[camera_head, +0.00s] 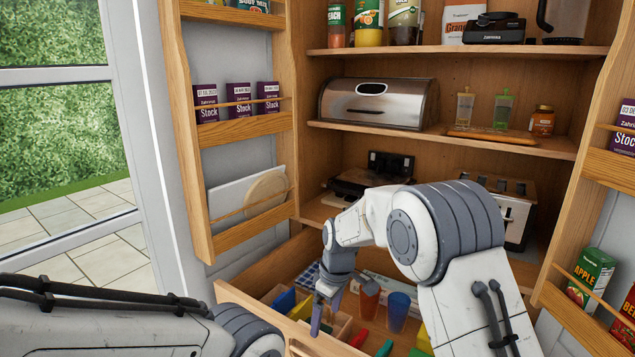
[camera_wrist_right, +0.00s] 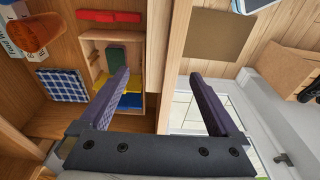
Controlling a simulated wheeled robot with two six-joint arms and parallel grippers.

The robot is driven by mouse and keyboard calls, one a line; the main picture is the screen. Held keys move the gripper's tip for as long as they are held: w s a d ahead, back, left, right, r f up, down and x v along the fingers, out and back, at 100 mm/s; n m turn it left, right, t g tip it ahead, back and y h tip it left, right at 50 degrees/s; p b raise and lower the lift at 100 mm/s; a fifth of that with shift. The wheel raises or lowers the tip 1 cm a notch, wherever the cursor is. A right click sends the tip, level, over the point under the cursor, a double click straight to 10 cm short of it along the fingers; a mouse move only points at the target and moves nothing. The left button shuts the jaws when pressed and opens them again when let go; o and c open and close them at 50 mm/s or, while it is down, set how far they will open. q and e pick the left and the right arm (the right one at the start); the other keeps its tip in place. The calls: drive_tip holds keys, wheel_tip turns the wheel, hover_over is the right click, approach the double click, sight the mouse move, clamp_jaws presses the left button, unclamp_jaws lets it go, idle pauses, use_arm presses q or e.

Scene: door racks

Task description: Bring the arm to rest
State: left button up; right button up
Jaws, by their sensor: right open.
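My right arm (camera_head: 430,230) reaches out over an open wooden drawer (camera_head: 240,297) at the bottom of the cupboard. My right gripper (camera_head: 322,315) points down over the drawer, near its front edge. In the right wrist view the right gripper (camera_wrist_right: 158,76) is open, with nothing between its two dark fingers. The drawer's front wall (camera_wrist_right: 160,60) shows between and beyond the fingers there. My left arm (camera_head: 100,315) crosses the lower left of the head view; its gripper is out of the frame.
The drawer holds an orange cup (camera_head: 369,299), a blue cup (camera_head: 398,311), a checked cloth (camera_wrist_right: 62,85) and a small wooden box (camera_wrist_right: 88,60). Door racks hold purple Stock boxes (camera_head: 238,97) at left and an apple carton (camera_head: 590,278) at right. Shelves carry a bread box (camera_head: 375,103) and a toaster (camera_head: 518,215).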

drive_tip(key=shift+s+d+r+m, duration=0.1)
drive_tip(key=shift+d+m, duration=0.15)
drive_tip(key=shift+d, duration=0.25)
drive_tip(key=shift+s+d+r+m, duration=0.1)
drive_tip(key=shift+d+m, duration=0.15)
drive_tip(key=shift+d, duration=0.2)
drive_tip(key=s+d+m, duration=0.1)
drive_tip(key=s+d, duration=0.2)
drive_tip(key=s+d+r+m, duration=0.1)
drive_tip(key=s+d+m, duration=0.1)
drive_tip(key=s+d, duration=0.1)
drive_tip(key=s+d+r+m+t, duration=0.1)
drive_tip(key=s+d+m, duration=0.1)
drive_tip(key=s+d, duration=0.1)
drive_tip(key=shift+d+h, duration=0.1)
drive_tip(key=shift+h, duration=0.3)
drive_tip(key=s+d+m, duration=0.5)
drive_tip(key=s, duration=0.5)
drive_tip(key=s+a+r+n+g, duration=0.1)
drive_tip(key=s+a+r+n, duration=0.1)
drive_tip(key=s+a, duration=0.4)
drive_tip(key=s+a+r+n+g+b, duration=0.1)
drive_tip(key=s+a+r+n, duration=0.1)
drive_tip(key=s+a+n, duration=0.3)
drive_tip(key=s+a, duration=0.2)
drive_tip(key=s, duration=0.1)
drive_tip(key=shift+a, duration=0.15)
drive_tip(key=shift+r, duration=0.1)
